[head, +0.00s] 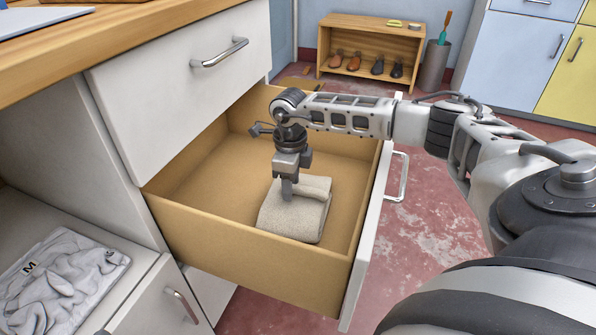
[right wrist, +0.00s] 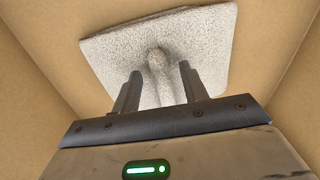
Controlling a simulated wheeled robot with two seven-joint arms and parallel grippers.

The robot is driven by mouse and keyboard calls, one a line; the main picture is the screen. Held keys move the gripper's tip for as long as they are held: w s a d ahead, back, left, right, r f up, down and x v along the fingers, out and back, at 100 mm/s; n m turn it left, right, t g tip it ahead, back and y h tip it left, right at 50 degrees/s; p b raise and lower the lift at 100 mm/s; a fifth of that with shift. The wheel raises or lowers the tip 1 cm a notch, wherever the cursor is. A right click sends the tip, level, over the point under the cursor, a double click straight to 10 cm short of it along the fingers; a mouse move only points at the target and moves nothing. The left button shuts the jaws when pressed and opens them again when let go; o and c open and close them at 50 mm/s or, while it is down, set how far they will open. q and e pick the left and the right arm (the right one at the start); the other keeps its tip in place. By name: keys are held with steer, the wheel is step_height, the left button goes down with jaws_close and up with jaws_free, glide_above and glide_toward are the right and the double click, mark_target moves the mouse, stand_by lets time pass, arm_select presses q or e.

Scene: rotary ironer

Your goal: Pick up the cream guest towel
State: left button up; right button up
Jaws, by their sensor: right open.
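The cream guest towel (head: 297,219) lies folded on the floor of the open drawer (head: 250,259). In the right wrist view the towel (right wrist: 207,45) spreads ahead of the fingers, with a raised fold pointing between them. My right gripper (head: 288,190) points down into the drawer, right over the towel. Its two fingers (right wrist: 160,90) are apart, one on each side of the raised fold. I cannot tell whether the fingertips touch the cloth. My left gripper is not in view.
The drawer's walls surround the towel, and its front with a handle (head: 398,177) is on the right. A closed drawer (head: 190,85) sits above left. A grey folded garment (head: 62,280) lies on a shelf at lower left. A shoe rack (head: 370,50) stands at the back.

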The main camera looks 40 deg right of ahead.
steer(key=shift+f, duration=0.1)
jaws_close()
